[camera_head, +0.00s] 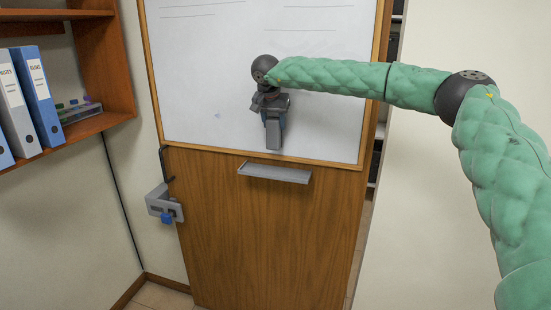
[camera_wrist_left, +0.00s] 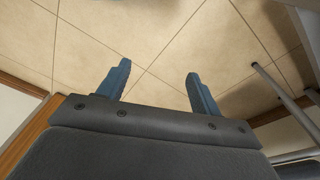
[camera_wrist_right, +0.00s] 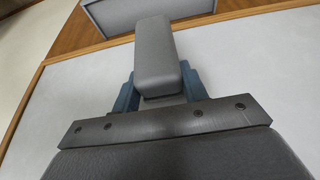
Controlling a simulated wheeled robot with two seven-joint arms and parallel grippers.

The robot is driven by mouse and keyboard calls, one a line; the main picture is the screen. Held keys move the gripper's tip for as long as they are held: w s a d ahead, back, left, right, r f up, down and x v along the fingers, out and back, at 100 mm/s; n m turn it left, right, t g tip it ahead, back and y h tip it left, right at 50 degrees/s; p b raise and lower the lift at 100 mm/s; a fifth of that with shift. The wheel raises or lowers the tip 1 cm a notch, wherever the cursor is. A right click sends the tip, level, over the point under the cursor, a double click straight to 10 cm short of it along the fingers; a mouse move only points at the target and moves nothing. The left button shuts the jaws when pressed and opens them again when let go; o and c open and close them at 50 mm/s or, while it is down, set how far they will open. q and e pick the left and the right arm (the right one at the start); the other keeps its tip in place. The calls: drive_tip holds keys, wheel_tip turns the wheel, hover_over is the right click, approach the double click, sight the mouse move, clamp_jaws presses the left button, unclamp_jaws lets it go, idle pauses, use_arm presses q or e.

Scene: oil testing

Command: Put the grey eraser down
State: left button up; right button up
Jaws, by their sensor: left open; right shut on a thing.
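The grey eraser (camera_wrist_right: 153,55) is a long block with rounded edges. My right gripper (camera_wrist_right: 157,88) is shut on it, with a blue finger on each side. In the head view the eraser (camera_head: 273,136) hangs below the right gripper (camera_head: 273,112), in front of the lower part of the whiteboard (camera_head: 195,85). The grey tray (camera_head: 275,173) on the wooden door is below the eraser, with a gap between them in the head view. The tray also shows beyond the eraser in the right wrist view (camera_wrist_right: 100,20). My left gripper (camera_wrist_left: 158,82) is open and empty above the tiled floor.
A wooden shelf (camera_head: 105,122) with binders (camera_head: 36,95) and a small rack (camera_head: 80,112) is at the left. Metal legs (camera_wrist_left: 275,95) stand right of the left gripper.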

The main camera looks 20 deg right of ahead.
sight(274, 148)
drive_tip(key=shift+s, duration=0.1)
drive_tip(key=shift+s, duration=0.1)
wheel_tip(274, 148, down, 5)
drive_tip(key=shift+f+p, duration=0.2)
drive_tip(key=shift+p, duration=1.05)
use_arm(q)
wheel_tip(274, 148, down, 10)
drive_tip(key=s+a+p, duration=0.1)
drive_tip(key=s+a, duration=0.1)
drive_tip(key=shift+a+t+p, duration=0.3)
use_arm(e)
drive_tip(key=shift+f, duration=2.05)
use_arm(q)
drive_tip(key=shift+r, duration=0.1)
use_arm(e)
drive_tip(key=o, duration=0.9)
use_arm(q)
drive_tip(key=shift+r, duration=0.1)
use_arm(e)
drive_tip(key=shift+f, duration=0.1)
